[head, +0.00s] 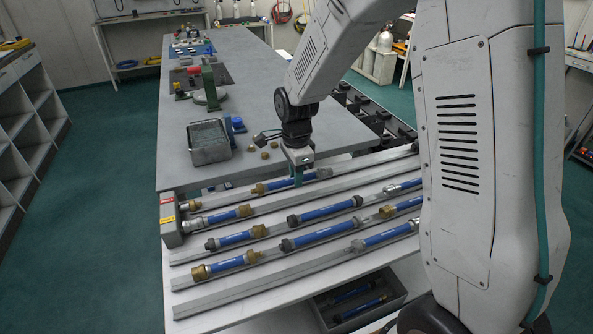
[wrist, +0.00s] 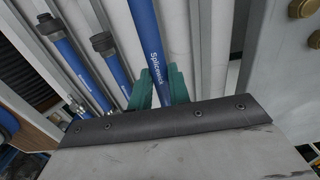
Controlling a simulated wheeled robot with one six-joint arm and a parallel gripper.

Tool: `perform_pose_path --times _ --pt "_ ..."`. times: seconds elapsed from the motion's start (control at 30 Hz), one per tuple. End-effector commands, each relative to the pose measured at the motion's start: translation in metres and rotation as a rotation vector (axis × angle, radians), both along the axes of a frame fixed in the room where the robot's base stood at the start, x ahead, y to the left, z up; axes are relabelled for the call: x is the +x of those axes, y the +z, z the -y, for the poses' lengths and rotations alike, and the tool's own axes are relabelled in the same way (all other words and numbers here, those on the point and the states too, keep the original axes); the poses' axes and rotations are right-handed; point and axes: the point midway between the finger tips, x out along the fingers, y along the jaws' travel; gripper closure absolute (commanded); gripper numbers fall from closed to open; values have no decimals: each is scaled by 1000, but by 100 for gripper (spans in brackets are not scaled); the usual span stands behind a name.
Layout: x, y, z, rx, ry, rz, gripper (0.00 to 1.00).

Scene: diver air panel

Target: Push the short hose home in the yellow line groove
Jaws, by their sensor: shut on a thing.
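My gripper (head: 297,178) is shut on a blue hose (head: 279,185) in the rearmost row of the rack. In the wrist view, the green fingers of my gripper (wrist: 160,88) stand on either side of this blue hose (wrist: 148,40), which has white lettering. A brass fitting (head: 258,189) is at its left end and a grey fitting (head: 324,173) at its right. The end block (head: 172,236) of the rack carries a red and a yellow label (head: 168,212). I cannot tell whether the hose is seated in its groove or just above it.
Other blue hoses (head: 222,216) (head: 325,212) lie in parallel grey grooves in front. A bin (head: 358,304) with more hoses is below the rack. The front rail (head: 250,285) is bare.

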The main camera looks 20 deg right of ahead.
Motion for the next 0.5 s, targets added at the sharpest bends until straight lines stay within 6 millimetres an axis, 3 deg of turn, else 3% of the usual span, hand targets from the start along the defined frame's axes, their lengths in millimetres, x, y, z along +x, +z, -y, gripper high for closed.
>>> perform_pose_path --times 0.5 --pt "0 -48 1 0 1 -1 100"
